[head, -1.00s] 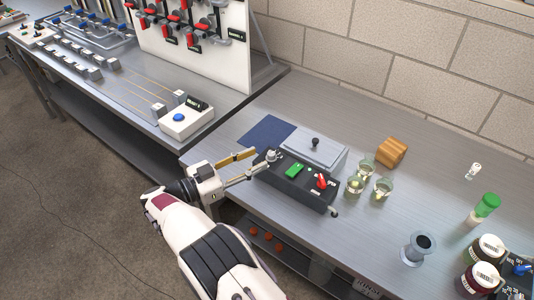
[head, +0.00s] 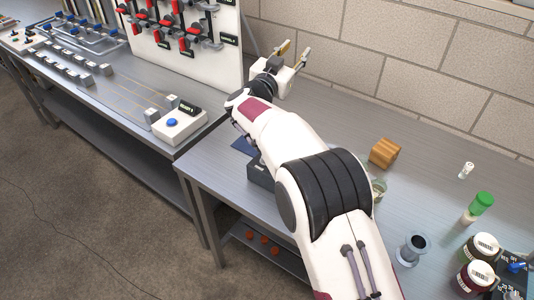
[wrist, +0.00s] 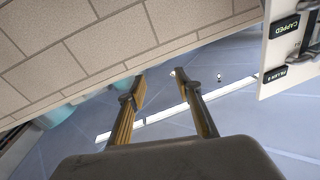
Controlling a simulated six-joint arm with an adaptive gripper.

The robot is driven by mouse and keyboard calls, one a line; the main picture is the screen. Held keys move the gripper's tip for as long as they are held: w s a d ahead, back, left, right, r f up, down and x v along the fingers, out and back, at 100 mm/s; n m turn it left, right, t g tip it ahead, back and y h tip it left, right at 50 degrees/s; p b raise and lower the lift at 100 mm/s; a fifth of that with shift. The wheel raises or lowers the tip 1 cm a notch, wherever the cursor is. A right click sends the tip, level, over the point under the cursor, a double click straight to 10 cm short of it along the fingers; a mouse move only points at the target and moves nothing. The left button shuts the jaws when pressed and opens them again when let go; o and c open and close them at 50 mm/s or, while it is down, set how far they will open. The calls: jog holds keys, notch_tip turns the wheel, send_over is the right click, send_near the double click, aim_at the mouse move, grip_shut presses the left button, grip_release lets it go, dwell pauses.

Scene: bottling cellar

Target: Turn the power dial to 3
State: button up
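My gripper (head: 294,52) is raised near the brick wall, beyond the back of the bench, with its fingers apart and nothing between them. In the wrist view the two fingers (wrist: 158,80) also stand apart and empty. The black control box (head: 261,171) stands on the bench, and only its left end shows past my arm.
A dark blue mat (head: 240,147) lies beside the box. A wooden block (head: 384,153), a green-capped bottle (head: 481,204), a grey cup-shaped stand (head: 411,250) and dark jars (head: 477,277) stand to the right. A white panel (head: 190,45) with red-handled clamps rises at left.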

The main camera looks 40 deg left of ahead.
jog(key=s+a+f+n+g+y, duration=0.15)
jog(key=a+n+g+y, duration=0.25)
jog(key=n+g+y, duration=0.45)
jog(key=s+d+f+n+g+h, duration=0.3)
jog(key=s+d+f+g, duration=0.1)
jog(key=s+f, duration=0.3)
jog(key=s+d+f+n+g+h, duration=0.3)
jog(key=s+d+f+g+h, duration=0.1)
jog(key=s+f, duration=0.4)
jog(key=shift+s+d+n+g, duration=0.4)
jog(key=shift+s+d, duration=0.25)
jog(key=shift+d, duration=0.2)
jog(key=shift+f, duration=0.1)
jog(key=shift+x, duration=3.85)
jog(key=shift+a, duration=0.1)
